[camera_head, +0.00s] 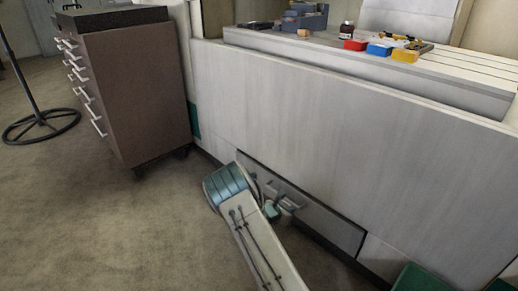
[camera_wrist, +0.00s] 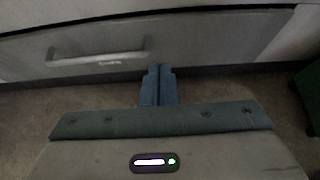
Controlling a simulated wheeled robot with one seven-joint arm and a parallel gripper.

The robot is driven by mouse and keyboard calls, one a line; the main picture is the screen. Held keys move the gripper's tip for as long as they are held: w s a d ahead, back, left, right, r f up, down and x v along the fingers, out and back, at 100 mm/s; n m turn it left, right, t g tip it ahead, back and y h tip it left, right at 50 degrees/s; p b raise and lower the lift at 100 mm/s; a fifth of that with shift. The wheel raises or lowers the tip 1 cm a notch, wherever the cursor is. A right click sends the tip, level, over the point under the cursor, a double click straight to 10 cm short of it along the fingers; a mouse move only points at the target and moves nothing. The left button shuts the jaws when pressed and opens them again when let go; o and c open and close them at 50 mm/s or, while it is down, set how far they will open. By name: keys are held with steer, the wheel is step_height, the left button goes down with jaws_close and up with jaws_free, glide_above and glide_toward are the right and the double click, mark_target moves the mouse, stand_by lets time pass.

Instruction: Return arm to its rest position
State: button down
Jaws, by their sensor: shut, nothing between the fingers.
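My arm reaches forward and down in the head view, in front of a low grey drawer. In the wrist view my gripper (camera_wrist: 159,72) points at the lower edge of the drawer front. Its two blue fingers are together with nothing between them. The grey drawer (camera_wrist: 210,45) has a metal bar handle (camera_wrist: 97,59), which lies to the left of my fingers and apart from them. In the head view the drawer (camera_head: 335,225) looks shut, and my arm hides part of it.
A brown cabinet (camera_head: 135,90) with several handles stands at the left. A grey workbench (camera_head: 330,110) fills the right, with red, blue and yellow bins on top. A green container (camera_head: 420,280) is at the lower right.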

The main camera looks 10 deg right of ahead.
steer(key=s+r+m+g+y+p, duration=0.1)
steer(key=s+r+m+p, duration=0.35)
steer(key=r, duration=0.75)
steer(key=s+r+m+g+y+p, duration=0.15)
steer(key=s+r+m+p, duration=0.35)
steer(key=r, duration=0.7)
steer(key=s+r+m+g+p, duration=0.2)
steer(key=s+r+m+p, duration=0.3)
steer(key=r, duration=0.7)
steer(key=s+a+r+m+y+p, duration=0.2)
steer(key=s+r+p, duration=0.4)
steer(key=r, duration=0.4)
steer(key=s+a+r+m+y+p, duration=0.3)
steer(key=s+a+r+m+p, duration=0.2)
steer(key=s+r+p, duration=0.2)
steer(key=s+a+r+m+y+p, duration=0.2)
steer(key=s+r+p, duration=0.4)
steer(key=s+r, duration=0.4)
step_height(320, 180, up, 4)
steer(key=shift+s+a+f+m+t+p, duration=0.15)
steer(key=shift+a+m+t+p, duration=0.2)
steer(key=shift+a+m, duration=0.4)
steer(key=shift+a+y, duration=0.1)
steer(key=shift+y, duration=0.15)
